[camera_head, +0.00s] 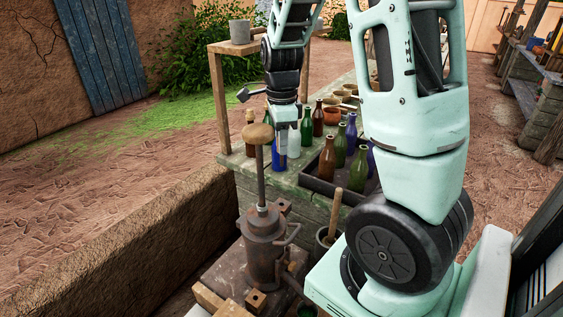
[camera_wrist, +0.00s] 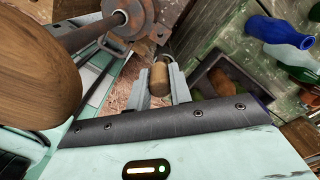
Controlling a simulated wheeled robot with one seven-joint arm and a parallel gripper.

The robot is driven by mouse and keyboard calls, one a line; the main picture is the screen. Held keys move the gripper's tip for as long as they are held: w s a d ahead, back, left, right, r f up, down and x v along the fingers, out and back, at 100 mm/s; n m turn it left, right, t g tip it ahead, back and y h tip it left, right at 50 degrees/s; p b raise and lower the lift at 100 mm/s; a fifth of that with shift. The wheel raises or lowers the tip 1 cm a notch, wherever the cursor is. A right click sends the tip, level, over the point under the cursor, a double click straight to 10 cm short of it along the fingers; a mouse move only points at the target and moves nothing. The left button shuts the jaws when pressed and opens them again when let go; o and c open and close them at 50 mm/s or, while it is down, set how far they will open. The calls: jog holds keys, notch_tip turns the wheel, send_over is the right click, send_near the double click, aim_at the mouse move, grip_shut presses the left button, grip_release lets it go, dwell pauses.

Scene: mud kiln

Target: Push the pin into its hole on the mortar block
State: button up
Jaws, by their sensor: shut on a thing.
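In the wrist view my gripper (camera_wrist: 160,84) is shut on a short pin (camera_wrist: 160,76) with a brown wooden body and a grey metal end. In the head view my gripper (camera_head: 280,118) hangs behind the round wooden knob of a plunger; its fingertips and the pin are hard to make out there. A dark iron cylinder (camera_head: 265,250) with a side handle, probably the mortar block, stands below the knob. Its rod and flange (camera_wrist: 117,19) show at the upper left in the wrist view, apart from the pin. I cannot make out the pin's hole.
The wooden knob (camera_wrist: 32,68) and rod are close on the left in the wrist view. Several bottles stand on the bench and in a dark tray (camera_head: 318,189). A blue bottle (camera_wrist: 280,34) shows at upper right. A mud wall (camera_head: 130,250) runs along the left.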

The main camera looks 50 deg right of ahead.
notch_tip(320, 180, up, 10)
jog(key=shift+f, duration=0.15)
notch_tip(320, 180, up, 6)
jog(key=p, duration=0.6)
dwell(0.3)
